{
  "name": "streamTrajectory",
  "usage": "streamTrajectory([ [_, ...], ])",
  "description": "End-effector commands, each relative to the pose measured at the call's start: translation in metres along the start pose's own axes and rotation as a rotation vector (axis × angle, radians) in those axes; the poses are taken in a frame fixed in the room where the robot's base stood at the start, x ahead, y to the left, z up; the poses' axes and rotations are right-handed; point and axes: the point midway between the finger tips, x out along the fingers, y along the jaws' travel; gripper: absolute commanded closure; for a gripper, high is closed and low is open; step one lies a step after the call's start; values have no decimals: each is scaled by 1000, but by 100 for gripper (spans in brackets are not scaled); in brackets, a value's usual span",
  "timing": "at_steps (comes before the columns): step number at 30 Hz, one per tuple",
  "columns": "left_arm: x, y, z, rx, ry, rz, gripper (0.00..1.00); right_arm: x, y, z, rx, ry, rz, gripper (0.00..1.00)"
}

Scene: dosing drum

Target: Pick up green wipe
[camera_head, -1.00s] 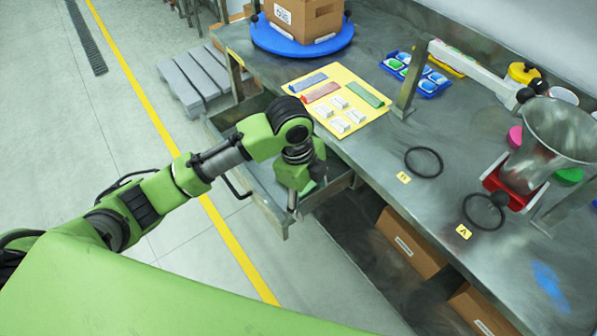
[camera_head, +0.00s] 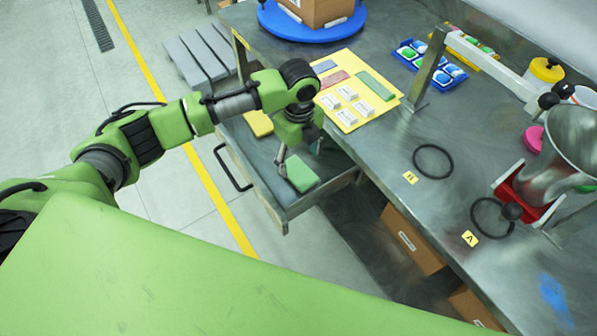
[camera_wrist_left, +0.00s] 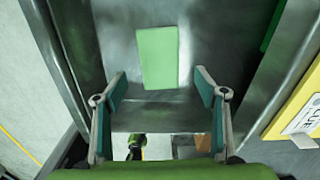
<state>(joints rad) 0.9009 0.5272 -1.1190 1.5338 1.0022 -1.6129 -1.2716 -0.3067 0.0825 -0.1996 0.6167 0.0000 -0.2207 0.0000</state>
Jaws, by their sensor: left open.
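The green wipe (camera_head: 302,173) lies flat in the open metal drawer (camera_head: 262,165), towards its front right. In the left wrist view the green wipe (camera_wrist_left: 158,58) lies ahead of the fingertips, roughly centred between them, and nothing touches it. My left gripper (camera_head: 298,160) is above the drawer, pointing down, beside and over the wipe. In the left wrist view my left gripper (camera_wrist_left: 160,82) has its two fingers spread wide with nothing between them. My right gripper is not seen.
A yellow wipe (camera_head: 258,123) lies farther back in the drawer. The drawer handle (camera_head: 230,168) sticks out at the left. On the bench above, a yellow mat (camera_head: 385,108) holds coloured strips and white packs. Black rings (camera_head: 433,161) lie on the bench. Cardboard boxes (camera_head: 412,238) sit below.

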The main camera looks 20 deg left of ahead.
Motion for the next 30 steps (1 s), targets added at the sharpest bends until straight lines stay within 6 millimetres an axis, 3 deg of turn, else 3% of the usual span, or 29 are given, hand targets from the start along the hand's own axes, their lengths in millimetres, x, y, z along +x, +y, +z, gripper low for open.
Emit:
streamTrajectory([
  [12, 48, 1, 1, -1, 0, 0, 35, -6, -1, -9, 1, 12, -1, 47],
  [21, 54, 1, 1, 0, -1, -1, 35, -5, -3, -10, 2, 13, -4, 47],
  [25, 54, 0, 1, 0, -1, -1, 67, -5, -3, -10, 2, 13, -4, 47],
  [30, 54, 0, 1, 0, -1, -1, 67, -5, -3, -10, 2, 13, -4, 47],
])
